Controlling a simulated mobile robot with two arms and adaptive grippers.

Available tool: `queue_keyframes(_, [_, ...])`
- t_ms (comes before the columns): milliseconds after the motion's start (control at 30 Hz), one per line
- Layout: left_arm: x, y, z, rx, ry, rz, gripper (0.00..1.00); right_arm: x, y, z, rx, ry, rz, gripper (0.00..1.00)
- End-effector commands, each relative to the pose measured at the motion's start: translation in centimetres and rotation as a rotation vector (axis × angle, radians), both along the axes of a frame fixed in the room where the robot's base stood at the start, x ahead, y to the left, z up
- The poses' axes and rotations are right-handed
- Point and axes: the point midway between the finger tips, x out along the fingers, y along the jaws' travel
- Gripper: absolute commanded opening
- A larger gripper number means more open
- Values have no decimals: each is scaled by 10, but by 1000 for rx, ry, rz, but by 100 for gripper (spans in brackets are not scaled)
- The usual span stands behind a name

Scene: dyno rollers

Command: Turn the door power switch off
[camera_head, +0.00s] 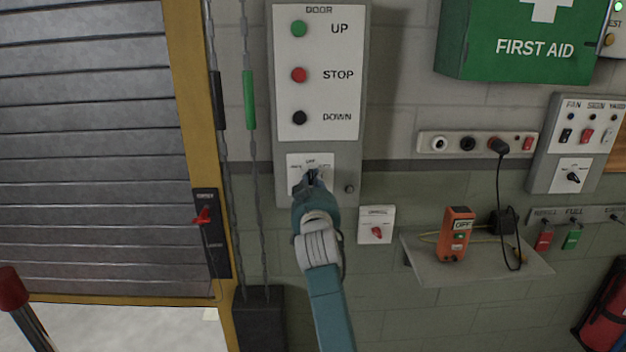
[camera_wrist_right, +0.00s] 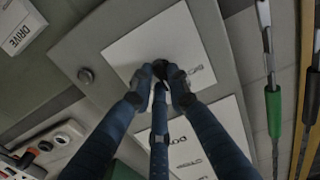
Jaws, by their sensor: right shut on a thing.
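The door power switch (camera_head: 311,175) is a dark knob on a white plate (camera_head: 296,160) low on the grey door panel (camera_head: 283,150). The word OFF is printed above it, with smaller labels to either side. My right gripper (camera_head: 312,184) is at the switch, its fingers closed around the knob. In the head view the visible top of the knob looks roughly upright, toward OFF; the gripper hides the rest. In the right wrist view my right gripper (camera_wrist_right: 161,76) has its fingertips on the dark knob (camera_wrist_right: 157,68) in front of the white plate (camera_wrist_right: 190,40). My left gripper is not in view.
Green UP (camera_head: 299,28), red STOP (camera_head: 298,75) and black DOWN (camera_head: 298,117) buttons sit above the switch. Chains (camera_head: 256,200) hang close at left beside the shutter (camera_head: 90,130). A small red-knobbed switch (camera_head: 376,232) and a shelf (camera_head: 480,268) are at right.

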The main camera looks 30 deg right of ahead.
Motion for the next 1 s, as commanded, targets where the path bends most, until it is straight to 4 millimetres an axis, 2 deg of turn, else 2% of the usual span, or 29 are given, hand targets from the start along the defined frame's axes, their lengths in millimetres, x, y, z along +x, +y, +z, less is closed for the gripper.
queue_keyframes(33, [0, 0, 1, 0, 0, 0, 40, 0, -1, 7, -12, -9, 0, 0])
queue_keyframes(467, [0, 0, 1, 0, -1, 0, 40, 0, -1, 8, -18, -8, -1, 0])
queue_keyframes(500, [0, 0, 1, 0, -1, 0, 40, 0, -1, 8, -18, -8, -1, 24])
queue_keyframes(567, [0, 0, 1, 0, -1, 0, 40, 0, -1, 7, -17, -6, -1, 35])
queue_keyframes(867, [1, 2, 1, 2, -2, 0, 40, -1, 0, 3, -13, 1, 0, 35])
queue_keyframes(1000, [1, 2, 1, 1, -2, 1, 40, -12, 7, 2, -12, 0, 1, 35])
